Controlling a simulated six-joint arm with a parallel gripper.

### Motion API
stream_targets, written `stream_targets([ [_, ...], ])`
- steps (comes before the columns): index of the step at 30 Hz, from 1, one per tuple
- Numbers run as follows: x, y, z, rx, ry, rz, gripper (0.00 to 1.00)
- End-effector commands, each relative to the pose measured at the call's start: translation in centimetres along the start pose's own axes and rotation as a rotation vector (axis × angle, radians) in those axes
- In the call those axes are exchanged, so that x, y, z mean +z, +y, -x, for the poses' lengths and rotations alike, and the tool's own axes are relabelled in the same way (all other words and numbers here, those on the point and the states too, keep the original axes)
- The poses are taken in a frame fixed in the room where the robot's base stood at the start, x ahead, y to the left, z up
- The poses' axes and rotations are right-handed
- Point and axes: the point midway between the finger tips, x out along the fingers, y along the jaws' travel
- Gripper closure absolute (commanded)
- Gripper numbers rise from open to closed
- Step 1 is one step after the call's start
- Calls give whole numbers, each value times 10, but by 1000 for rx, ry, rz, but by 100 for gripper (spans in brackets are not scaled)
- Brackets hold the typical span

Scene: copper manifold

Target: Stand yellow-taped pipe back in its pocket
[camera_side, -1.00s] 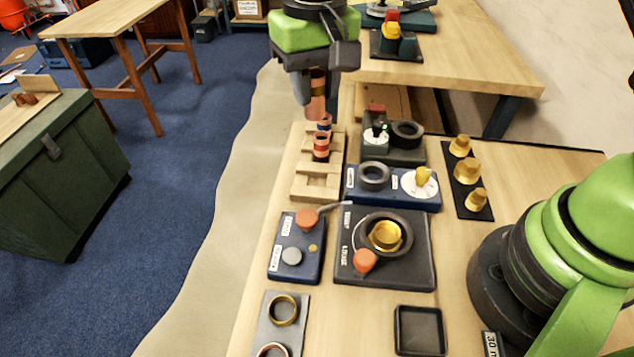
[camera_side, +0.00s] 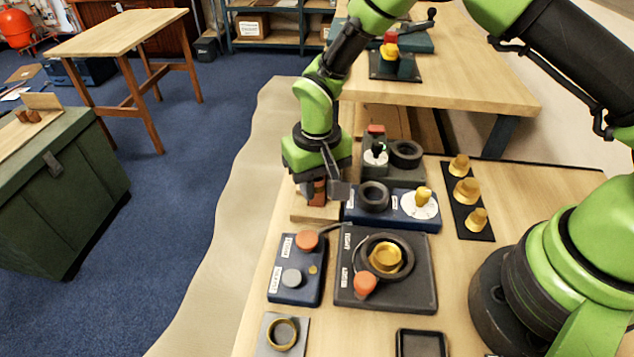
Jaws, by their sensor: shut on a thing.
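My gripper (camera_side: 318,186) is low over the wooden pipe rack (camera_side: 313,214) and shut on a copper pipe (camera_side: 318,195). Only a short reddish-copper piece of the pipe shows between the fingers. Its yellow tape is hidden now. The pipe looks about upright. I cannot tell whether its lower end is inside a pocket or just above it. My gripper and wrist hide most of the rack and the other pipes; only the rack's near end is bare to view.
A blue box with a dark ring and a white dial (camera_side: 419,203) stands close to the right of my gripper. A dark fixture with a brass cup (camera_side: 386,258) and a blue button box (camera_side: 296,270) are nearer the camera. Brass fittings (camera_side: 466,191) stand at right.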

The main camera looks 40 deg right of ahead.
Motion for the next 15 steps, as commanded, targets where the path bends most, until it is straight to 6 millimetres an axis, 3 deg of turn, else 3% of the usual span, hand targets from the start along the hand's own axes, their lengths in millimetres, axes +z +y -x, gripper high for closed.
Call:
stream_targets([
  [12,0,0,-7,0,0,1,94],
  [13,0,0,-7,0,0,1,69],
  [15,0,0,-7,0,1,1,53],
])
